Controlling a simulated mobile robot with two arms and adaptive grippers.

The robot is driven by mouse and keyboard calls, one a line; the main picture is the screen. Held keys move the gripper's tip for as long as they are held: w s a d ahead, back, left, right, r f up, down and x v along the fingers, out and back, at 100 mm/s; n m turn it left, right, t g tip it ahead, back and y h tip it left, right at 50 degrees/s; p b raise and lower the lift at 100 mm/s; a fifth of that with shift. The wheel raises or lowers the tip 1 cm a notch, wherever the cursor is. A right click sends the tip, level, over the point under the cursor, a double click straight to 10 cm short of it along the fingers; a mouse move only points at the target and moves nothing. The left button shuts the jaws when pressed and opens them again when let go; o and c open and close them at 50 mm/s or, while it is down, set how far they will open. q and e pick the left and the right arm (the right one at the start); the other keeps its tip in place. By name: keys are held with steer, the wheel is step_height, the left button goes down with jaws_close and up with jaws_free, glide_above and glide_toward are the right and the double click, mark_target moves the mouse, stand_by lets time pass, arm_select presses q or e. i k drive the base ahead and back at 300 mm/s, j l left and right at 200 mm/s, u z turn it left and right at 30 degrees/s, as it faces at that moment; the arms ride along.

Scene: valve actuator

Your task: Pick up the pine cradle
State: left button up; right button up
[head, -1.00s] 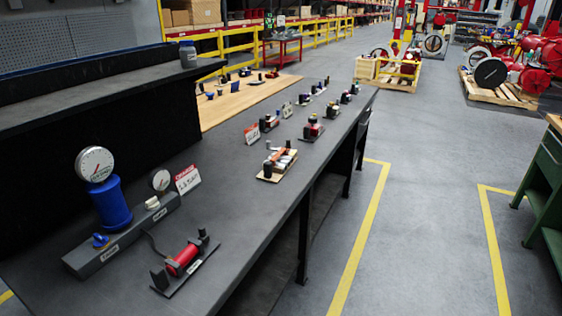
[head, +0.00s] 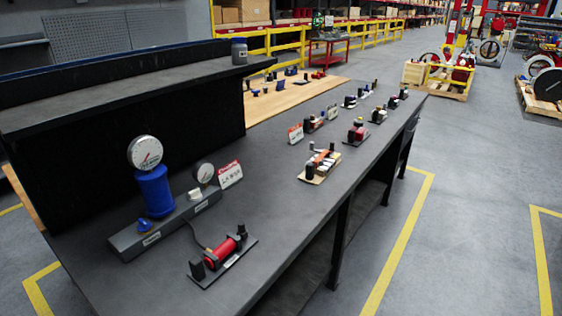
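A pale wooden base (head: 309,178), which looks like the pine cradle, lies on the dark workbench (head: 262,212) near its right edge. It carries dark upright posts, pale parts and an orange-brown piece. Its details are small. Neither of my grippers shows in the head view, so I cannot tell where they are relative to it.
Nearer stands a red cylinder on a black base (head: 222,258). A grey manifold (head: 160,228) bears a blue cylinder (head: 154,191) with a gauge. Several small assemblies stand farther along the bench. A dark shelf (head: 120,88) rises at left.

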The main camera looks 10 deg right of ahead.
mark_target(321, 162)
steer(key=i+l+u, duration=0.15)
steer(key=l+u, duration=0.15)
steer(key=i+l+u, duration=0.15)
steer(key=l+u, duration=0.2)
steer(key=i+l+u, duration=0.1)
steer(key=l+u, duration=0.2)
steer(key=i+l+u, duration=0.1)
steer(key=l+u, duration=0.4)
steer(key=l, duration=3.75)
